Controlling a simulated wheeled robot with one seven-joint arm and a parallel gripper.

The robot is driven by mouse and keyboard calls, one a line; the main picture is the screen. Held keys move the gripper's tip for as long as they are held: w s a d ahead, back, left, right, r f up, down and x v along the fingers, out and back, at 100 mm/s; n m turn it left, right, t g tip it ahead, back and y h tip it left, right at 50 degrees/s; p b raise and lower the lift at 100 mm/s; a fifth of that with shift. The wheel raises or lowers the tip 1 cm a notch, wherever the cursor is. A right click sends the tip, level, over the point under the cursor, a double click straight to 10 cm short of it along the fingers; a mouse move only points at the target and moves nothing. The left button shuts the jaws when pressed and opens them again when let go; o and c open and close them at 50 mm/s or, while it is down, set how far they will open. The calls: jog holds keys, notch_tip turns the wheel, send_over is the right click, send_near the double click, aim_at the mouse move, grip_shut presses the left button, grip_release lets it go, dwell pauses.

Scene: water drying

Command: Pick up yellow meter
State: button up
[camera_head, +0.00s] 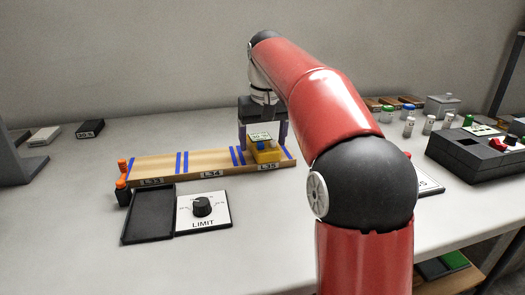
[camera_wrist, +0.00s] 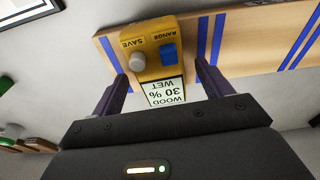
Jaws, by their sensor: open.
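The yellow meter (camera_head: 266,154) lies on the wooden board (camera_head: 212,170) at its right end, by the label L35. In the wrist view the yellow meter (camera_wrist: 143,40) shows a grey knob, a blue button and a display reading "WOOD 30 % WET". My gripper (camera_head: 263,130) is over the meter. In the wrist view its two purple fingers (camera_wrist: 160,78) are apart, one on each side of the meter's display end. I cannot tell whether either finger touches it.
A black tray (camera_head: 148,216) and a LIMIT dial panel (camera_head: 203,212) lie in front of the board. Orange-topped items (camera_head: 122,182) stand at its left end. A black device (camera_head: 475,152) and several small bottles stand at right. The table's left front is clear.

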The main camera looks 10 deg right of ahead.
jog(key=c, duration=1.2)
